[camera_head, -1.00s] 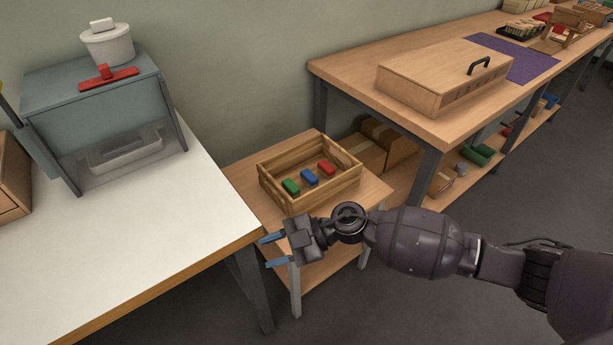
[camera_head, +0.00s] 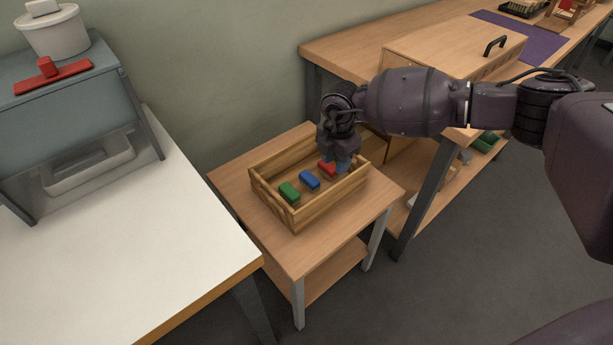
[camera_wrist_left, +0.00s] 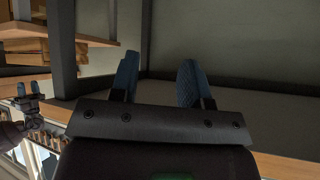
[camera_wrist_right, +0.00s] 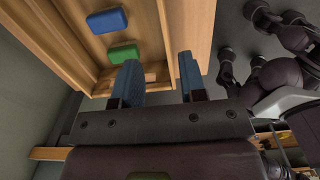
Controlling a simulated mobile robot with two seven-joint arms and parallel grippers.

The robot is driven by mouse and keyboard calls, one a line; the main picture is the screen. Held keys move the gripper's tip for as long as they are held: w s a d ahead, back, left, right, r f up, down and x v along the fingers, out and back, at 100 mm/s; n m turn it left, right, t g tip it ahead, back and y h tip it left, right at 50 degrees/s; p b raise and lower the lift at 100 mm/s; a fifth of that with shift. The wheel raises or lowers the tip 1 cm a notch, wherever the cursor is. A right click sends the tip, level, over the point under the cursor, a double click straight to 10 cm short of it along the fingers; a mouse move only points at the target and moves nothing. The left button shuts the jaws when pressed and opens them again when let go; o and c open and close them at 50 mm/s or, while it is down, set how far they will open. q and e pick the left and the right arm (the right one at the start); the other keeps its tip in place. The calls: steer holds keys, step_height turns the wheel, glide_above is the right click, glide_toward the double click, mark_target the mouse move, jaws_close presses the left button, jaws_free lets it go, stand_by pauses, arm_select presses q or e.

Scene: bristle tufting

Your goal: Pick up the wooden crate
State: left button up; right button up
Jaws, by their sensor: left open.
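The wooden crate (camera_head: 318,205) is an open, slatted box on a small wooden side table (camera_head: 232,183). It holds a green block (camera_head: 289,191), a blue block (camera_head: 309,180) and a red block (camera_head: 327,168). My right gripper (camera_head: 343,166) points down at the crate's right end, beside the red block. In the right wrist view its fingers (camera_wrist_right: 158,82) are apart, with a crate wall (camera_wrist_right: 150,35) showing between and beyond them; contact cannot be told. The green block (camera_wrist_right: 123,53) and blue block (camera_wrist_right: 107,20) also show there. My left gripper (camera_wrist_left: 157,82) is open and empty, outside the head view.
A white-topped table (camera_head: 150,235) stands at the left with a grey stand (camera_head: 65,110) and a white pot (camera_head: 52,32). A long wooden workbench (camera_head: 350,38) with a lidded wooden box (camera_head: 430,48) stands behind my right arm. Open floor lies at the lower right.

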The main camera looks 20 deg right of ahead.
mark_target(336, 186)
steer(key=f+b, duration=0.1)
steer(key=f, duration=0.4)
steer(key=shift+s+f, duration=0.15)
steer(key=shift+s, duration=0.05)
steer(key=shift+f+b, duration=0.25)
steer(key=shift+b, duration=0.1)
steer(key=shift+f, duration=0.4)
steer(key=f, duration=0.1)
steer(key=f+b, duration=0.1)
steer(key=shift+s+d+f+b, duration=0.1)
steer(key=shift+s+f+b, duration=0.1)
steer(key=shift+f+b, duration=0.15)
steer(key=shift+w+f, duration=0.1)
steer(key=shift+f, duration=0.6)
steer(key=shift+r, duration=0.25)
steer(key=shift+c, duration=0.3)
arm_select(q)
steer(key=shift+d+f+m, duration=0.25)
steer(key=shift+f+m, duration=0.25)
steer(key=shift+f, duration=0.25)
arm_select(e)
jaws_close()
